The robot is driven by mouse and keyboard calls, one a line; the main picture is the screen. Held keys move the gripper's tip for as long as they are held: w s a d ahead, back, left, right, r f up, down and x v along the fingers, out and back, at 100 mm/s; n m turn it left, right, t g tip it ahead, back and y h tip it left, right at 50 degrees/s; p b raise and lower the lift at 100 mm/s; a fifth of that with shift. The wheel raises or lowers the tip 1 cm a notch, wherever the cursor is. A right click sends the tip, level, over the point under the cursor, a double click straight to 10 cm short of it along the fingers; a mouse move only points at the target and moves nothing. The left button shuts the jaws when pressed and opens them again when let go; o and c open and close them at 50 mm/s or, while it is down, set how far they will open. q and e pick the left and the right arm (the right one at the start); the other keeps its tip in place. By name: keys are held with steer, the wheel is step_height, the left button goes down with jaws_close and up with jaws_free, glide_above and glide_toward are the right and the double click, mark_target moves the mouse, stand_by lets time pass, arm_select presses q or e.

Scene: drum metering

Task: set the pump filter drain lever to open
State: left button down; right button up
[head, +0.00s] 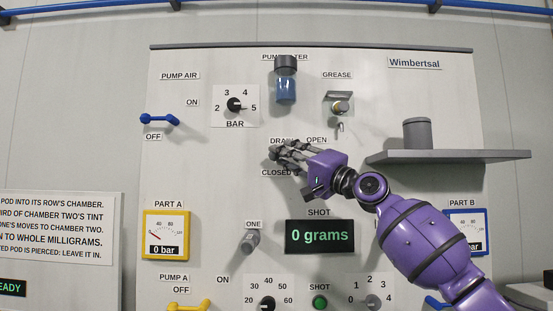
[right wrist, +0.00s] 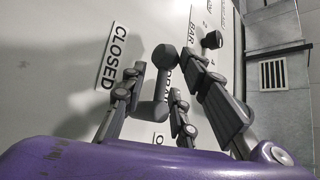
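The drain lever is dark grey and shows in the right wrist view (right wrist: 161,84), between the fingers of my right gripper (right wrist: 155,103). In the head view the right gripper (head: 283,153) covers the lever, among the DRAIN, OPEN (head: 317,140) and CLOSED (head: 274,173) labels. The fingers stand apart on both sides of the lever; I cannot tell whether any finger touches it. The pump filter (head: 286,87), a clear cup with blue contents and a dark cap, is mounted above. My left gripper is not in view.
A grey shelf (head: 455,156) with a grey cylinder (head: 417,134) juts out at the right. The grease fitting (head: 340,106) is above the gripper. The BAR knob (head: 235,104) and blue pump air lever (head: 160,120) are left. The shot display (head: 320,236) is below.

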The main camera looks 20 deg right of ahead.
steer(key=shift+w+a, duration=0.1)
steer(key=shift+w, duration=0.05)
steer(key=shift+r, duration=0.1)
steer(key=shift+c, duration=1.4)
jaws_close()
